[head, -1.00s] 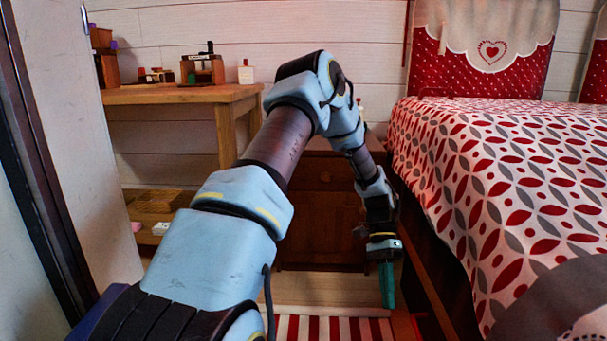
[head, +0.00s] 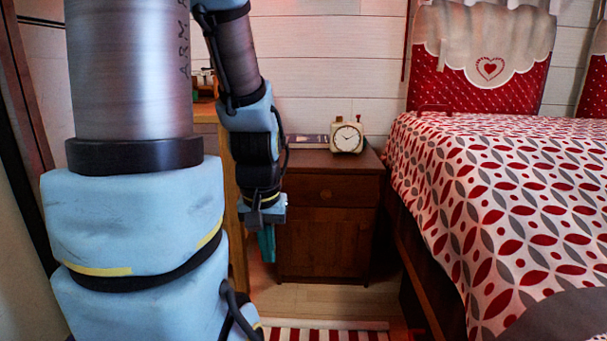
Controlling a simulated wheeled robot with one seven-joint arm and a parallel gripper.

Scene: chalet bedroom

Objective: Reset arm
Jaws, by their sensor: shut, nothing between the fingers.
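My gripper (head: 267,245) hangs pointing down at the end of my arm, left of the middle in the head view. Its teal fingers are together with nothing between them. It shows in front of the left edge of the brown nightstand (head: 325,243), and I cannot tell how far apart they are. My arm is raised and folded, with its thick upper links filling the left of the view.
A cream alarm clock (head: 346,138) and what looks like a book (head: 308,141) are on the nightstand. A bed with a red, grey and white cover (head: 500,200) fills the right. A wooden table (head: 206,112) is mostly hidden behind my arm. A red-striped rug (head: 325,334) lies in front.

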